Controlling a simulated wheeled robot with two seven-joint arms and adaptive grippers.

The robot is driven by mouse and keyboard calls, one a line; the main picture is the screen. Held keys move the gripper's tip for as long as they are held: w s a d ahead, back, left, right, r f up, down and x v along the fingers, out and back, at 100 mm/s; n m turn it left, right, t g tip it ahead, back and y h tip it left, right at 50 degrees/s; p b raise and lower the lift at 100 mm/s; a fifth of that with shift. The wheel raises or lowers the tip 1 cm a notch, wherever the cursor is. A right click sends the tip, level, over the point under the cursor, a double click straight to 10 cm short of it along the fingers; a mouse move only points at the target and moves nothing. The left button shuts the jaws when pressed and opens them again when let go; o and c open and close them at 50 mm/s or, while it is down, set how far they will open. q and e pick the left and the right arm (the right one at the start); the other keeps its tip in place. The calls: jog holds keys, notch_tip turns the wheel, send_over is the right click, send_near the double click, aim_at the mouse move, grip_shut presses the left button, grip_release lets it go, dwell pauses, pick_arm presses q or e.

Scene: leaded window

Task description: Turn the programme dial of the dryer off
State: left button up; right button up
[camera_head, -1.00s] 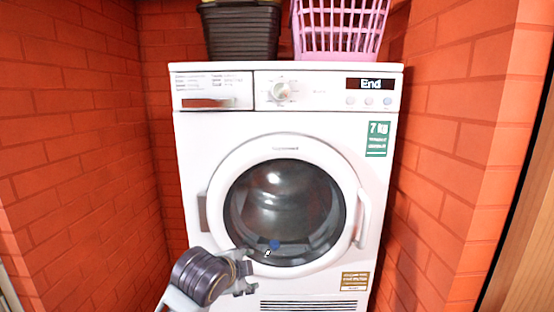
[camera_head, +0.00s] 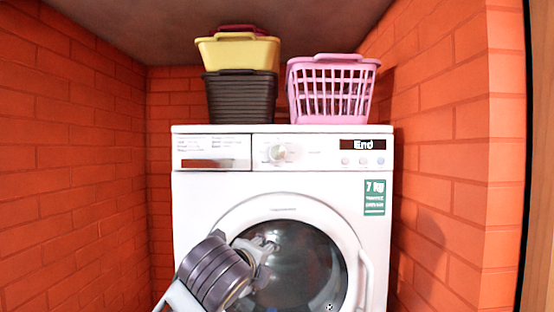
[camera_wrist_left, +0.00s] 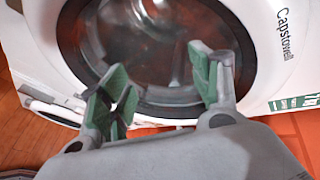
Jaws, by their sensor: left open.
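The white dryer (camera_head: 190,215) stands against the back wall, its round glass door (camera_head: 310,265) shut. The programme dial (camera_head: 279,153) is a round white knob in the middle of the top panel; its pointer is too blurred to read. The display (camera_head: 362,145) at the panel's right reads "End". My left gripper (camera_head: 268,246) is in front of the door's upper left, below the dial and apart from it. In the left wrist view its green-padded fingers (camera_wrist_left: 160,95) are spread and empty, with the door glass beyond. My right gripper is not in view.
A dark basket (camera_head: 241,98) with a yellow basket (camera_head: 238,53) on it and a pink basket (camera_head: 331,92) stand on top of the dryer. Orange brick walls (camera_head: 75,165) close in on both sides. The front of the panel is clear.

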pick_arm(q)
jog(key=s+d+r+m+t, duration=0.25)
jog(key=r+m, duration=0.35)
jog(key=r, duration=0.9)
jog(key=m+t+y, duration=0.1)
jog(key=m+t, duration=0.1)
jog(key=m, duration=0.2)
send_near(277, 153)
jog(key=s, duration=0.5)
jog(key=shift+w, duration=0.25)
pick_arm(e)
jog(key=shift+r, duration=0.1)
pick_arm(q)
jog(key=shift+w, duration=0.2)
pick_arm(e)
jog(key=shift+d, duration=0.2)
pick_arm(q)
jog(key=w+p, duration=0.1)
jog(key=w, duration=0.3)
jog(key=w+p, duration=0.2)
jog(key=w, duration=0.3)
jog(key=w+d+p, duration=0.1)
jog(key=w, duration=0.3)
jog(key=shift+w, duration=0.2)
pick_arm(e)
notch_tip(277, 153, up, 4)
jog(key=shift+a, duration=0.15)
